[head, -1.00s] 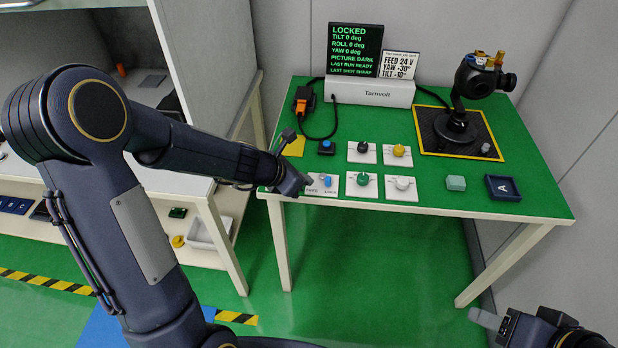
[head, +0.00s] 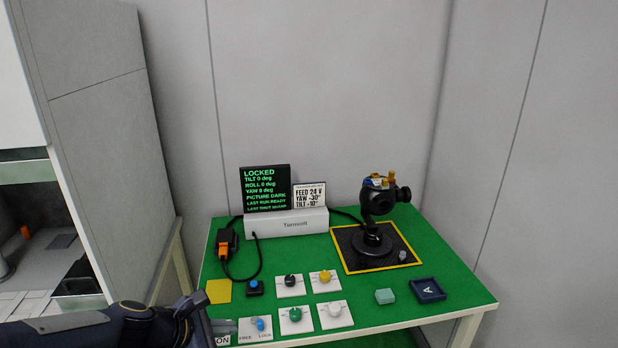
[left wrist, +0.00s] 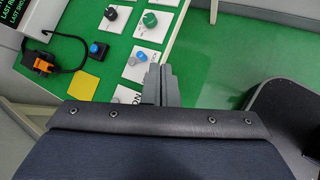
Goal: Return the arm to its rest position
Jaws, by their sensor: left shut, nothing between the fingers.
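My left arm comes in low at the left of the head view. Its gripper (head: 222,327) is at the table's front left corner, just left of the FREE/LOCK switch panel (head: 243,333). In the left wrist view the two grey fingers (left wrist: 158,84) are together with nothing between them. They overlap the near edge of the row of panels in that picture; I cannot tell their height above the table. My right gripper is out of view.
The green table (head: 440,284) carries knob panels, a blue button (head: 255,287), a yellow square (head: 218,291) and a teal block (head: 385,296). A gimbal camera (head: 378,205) stands at the back right. A shelf unit (head: 100,150) stands left.

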